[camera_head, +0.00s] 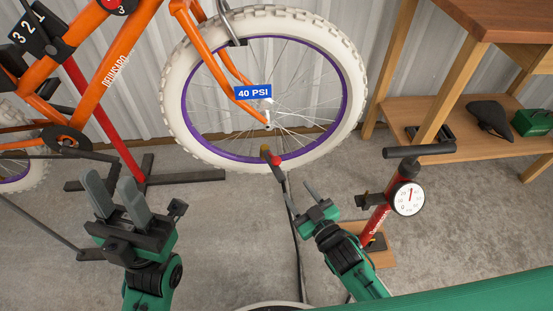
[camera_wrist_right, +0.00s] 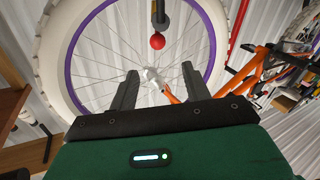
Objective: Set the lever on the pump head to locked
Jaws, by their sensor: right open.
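The pump head (camera_head: 279,170) is a small dark piece at the end of a black hose, in front of the lower part of the wheel. Red and yellow parts show on it. In the right wrist view, a red ball (camera_wrist_right: 157,42) sits at the end of a dark rod, just above the gap between my fingertips. My right gripper (camera_head: 301,196) is open and empty, just below and right of the pump head; its fingers also show in the wrist view (camera_wrist_right: 160,75). My left gripper (camera_head: 108,178) is open and empty at the left. I cannot tell the lever's exact setting.
An orange bike with a white tire (camera_head: 345,60) and a "40 PSI" tag (camera_head: 253,91) stands behind. The red floor pump (camera_head: 376,222) with its gauge (camera_head: 408,198) stands right of my right gripper. A wooden workbench (camera_head: 455,108) is at the right.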

